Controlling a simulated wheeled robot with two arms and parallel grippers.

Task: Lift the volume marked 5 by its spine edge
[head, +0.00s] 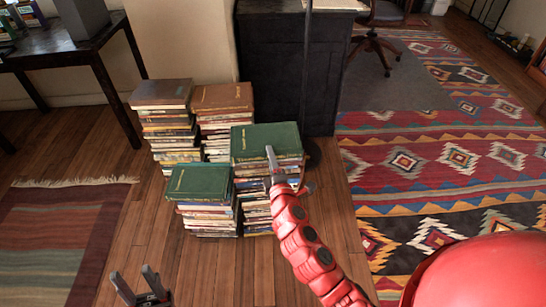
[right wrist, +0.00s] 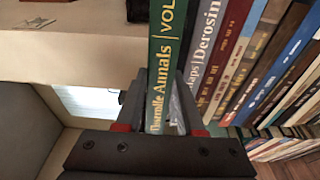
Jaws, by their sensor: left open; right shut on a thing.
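A green book with gold lettering (head: 267,138) lies on top of the right-hand stack. In the right wrist view, a green spine reading "Annals" and "VOL" (right wrist: 166,55) stands between the fingers; its volume number is cut off. My right gripper (head: 271,165) is shut on this green book at its spine edge, and the fingers also show in the right wrist view (right wrist: 160,112). Another green book (head: 200,182) tops the front-left stack; no number is legible on it. My left gripper (head: 140,283) is open and empty, low over the wooden floor.
Two more stacks, topped by a dark brown book (head: 161,93) and a brown book (head: 222,97), stand close behind. A black cabinet (head: 285,65) is behind the right stack. Rugs lie left (head: 60,240) and right (head: 440,160). Wooden floor in front of the stacks is clear.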

